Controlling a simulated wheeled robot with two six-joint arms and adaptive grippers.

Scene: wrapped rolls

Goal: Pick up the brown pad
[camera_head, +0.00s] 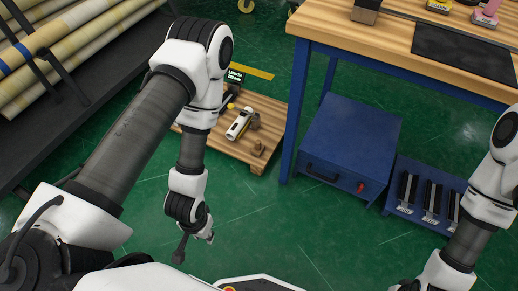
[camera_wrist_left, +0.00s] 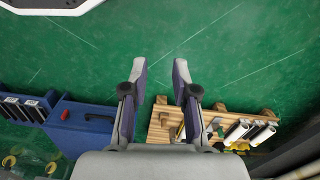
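My left gripper (camera_head: 195,246) hangs low over the green floor, far from the bench. In the left wrist view my left gripper (camera_wrist_left: 161,66) has its fingers apart with nothing between them. My right arm comes in at the right, and its gripper is mostly cut off by the bottom edge.
A dark mat (camera_head: 462,52) lies on the bench, with yellow and pink items behind it. A blue cabinet (camera_head: 350,140) and a blue tray (camera_head: 410,207) stand below. A wooden pallet (camera_head: 262,112) holds white tools. Long rolls (camera_head: 75,45) lie on a rack at left.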

